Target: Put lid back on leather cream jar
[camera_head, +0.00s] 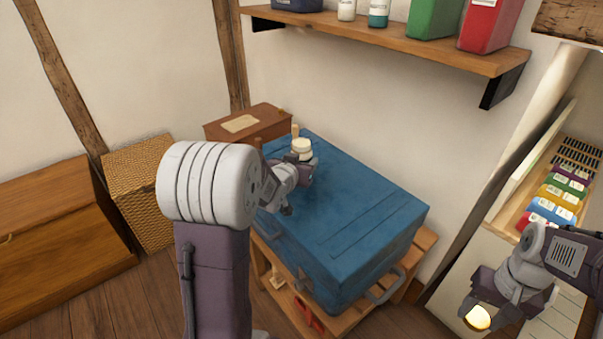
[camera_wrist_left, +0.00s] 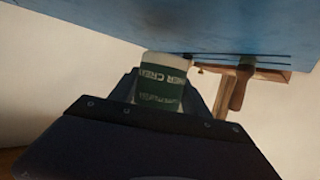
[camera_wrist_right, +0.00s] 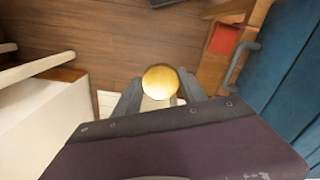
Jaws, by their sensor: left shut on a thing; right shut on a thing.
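The leather cream jar (camera_head: 302,147) is white with a cream top, at the back left of the blue trunk's top. In the left wrist view the jar (camera_wrist_left: 162,80) shows a green label with white lettering and sits between the fingers. My left gripper (camera_head: 297,160) is shut on it. The gold lid (camera_head: 477,318) is at the lower right of the head view, held in my right gripper (camera_head: 474,312), away from the trunk. In the right wrist view the round lid (camera_wrist_right: 160,82) is between the two fingertips, above the floor.
The blue trunk (camera_head: 360,215) stands on a wooden bench (camera_head: 412,262), with a wooden-handled tool (camera_wrist_left: 240,85) near the jar. A brown box (camera_head: 225,128) is behind. A rack of coloured packets (camera_head: 560,195) is at right. The trunk's middle is clear.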

